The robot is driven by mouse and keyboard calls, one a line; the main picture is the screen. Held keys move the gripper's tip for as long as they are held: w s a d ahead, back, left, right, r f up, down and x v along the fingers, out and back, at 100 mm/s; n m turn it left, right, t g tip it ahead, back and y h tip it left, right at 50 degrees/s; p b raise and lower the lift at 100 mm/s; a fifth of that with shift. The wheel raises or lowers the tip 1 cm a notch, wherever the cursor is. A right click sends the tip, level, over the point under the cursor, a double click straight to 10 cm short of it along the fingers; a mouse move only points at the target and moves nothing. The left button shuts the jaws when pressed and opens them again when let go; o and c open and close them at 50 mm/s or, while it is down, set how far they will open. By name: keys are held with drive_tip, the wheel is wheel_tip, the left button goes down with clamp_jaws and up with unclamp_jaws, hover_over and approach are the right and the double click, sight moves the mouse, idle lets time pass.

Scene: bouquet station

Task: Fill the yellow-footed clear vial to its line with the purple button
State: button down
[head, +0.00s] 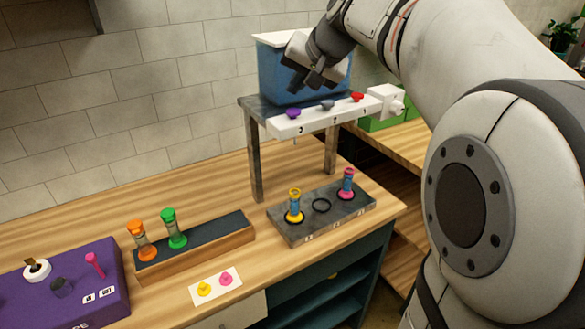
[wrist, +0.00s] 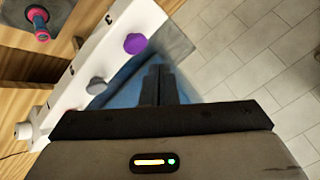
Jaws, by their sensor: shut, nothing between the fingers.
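The yellow-footed vial (head: 294,207) stands upright in the left ring of the grey base under the dispenser. Its body looks blue; its line and fill level are too small to read. The purple button (head: 292,113) is at the left end of the white dispenser bar (head: 330,116). It also shows in the wrist view (wrist: 135,43), left of and beyond my fingertips. My gripper (head: 302,84) is shut and empty, in front of the blue tank and above the bar, apart from the purple button. Its closed fingers show in the wrist view (wrist: 158,72).
A grey button (head: 327,104) and a red button (head: 357,97) sit further right. A pink-footed vial (head: 347,184) stands in the right ring; the middle ring (head: 321,206) is empty. Orange (head: 146,243) and green (head: 174,230) vials stand in a wooden rack. The blue tank (head: 270,75) is behind my gripper.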

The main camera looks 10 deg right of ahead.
drive_tip(key=s+f+n+g+h, duration=0.3)
drive_tip(key=s+f+n+g, duration=0.1)
drive_tip(key=s+f, duration=1.8)
drive_tip(key=s+g, duration=0.1)
drive_tip(key=s, duration=0.2)
drive_tip(key=shift+s+a+f, duration=0.15)
drive_tip(key=shift+s+a, duration=0.2)
drive_tip(key=shift+s, duration=0.05)
